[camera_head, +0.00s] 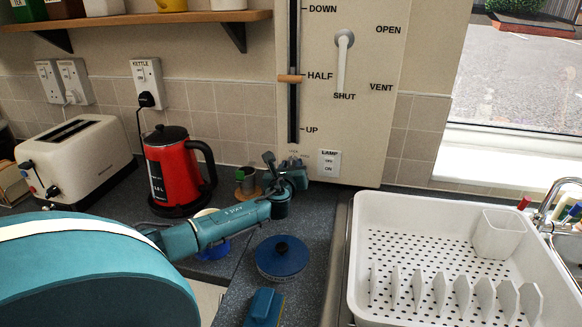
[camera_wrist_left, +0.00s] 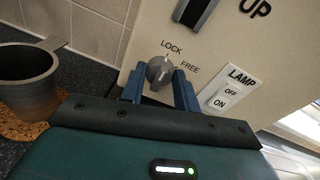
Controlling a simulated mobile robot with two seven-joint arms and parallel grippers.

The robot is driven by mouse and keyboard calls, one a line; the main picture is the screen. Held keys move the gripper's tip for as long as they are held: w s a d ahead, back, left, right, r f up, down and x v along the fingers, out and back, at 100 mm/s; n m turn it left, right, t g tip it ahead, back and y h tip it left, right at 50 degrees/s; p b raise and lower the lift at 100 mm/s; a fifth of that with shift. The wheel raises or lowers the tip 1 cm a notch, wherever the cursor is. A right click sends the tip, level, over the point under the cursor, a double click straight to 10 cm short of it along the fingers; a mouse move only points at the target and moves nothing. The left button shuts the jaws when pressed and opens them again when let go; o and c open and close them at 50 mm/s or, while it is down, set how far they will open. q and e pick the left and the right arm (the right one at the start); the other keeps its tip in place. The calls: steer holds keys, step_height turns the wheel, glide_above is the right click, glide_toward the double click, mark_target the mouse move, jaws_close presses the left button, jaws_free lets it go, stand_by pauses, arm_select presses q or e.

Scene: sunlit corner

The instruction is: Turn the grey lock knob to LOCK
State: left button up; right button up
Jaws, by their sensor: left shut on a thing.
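The grey lock knob (camera_wrist_left: 159,71) is on the cream panel (camera_wrist_left: 205,55), below the words LOCK and FREE. My left gripper (camera_wrist_left: 160,84) has its two blue fingers on either side of the knob and is shut on it. The knob's exact pointing direction is hard to tell. In the head view my left gripper (camera_head: 293,172) is at the panel's lower left corner and hides most of the knob. My right gripper is not in view.
A lamp switch (camera_head: 328,163) is just right of the knob. A metal pot (camera_wrist_left: 28,78) on a cork mat stands close to the left. A red kettle (camera_head: 178,172), a blue lid (camera_head: 282,259) and a white dish rack (camera_head: 385,210) stand around the arm.

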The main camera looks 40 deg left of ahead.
arm_select(q)
steer(key=o, duration=1)
steer(key=shift+s, duration=0.1)
steer(key=v, duration=1.3)
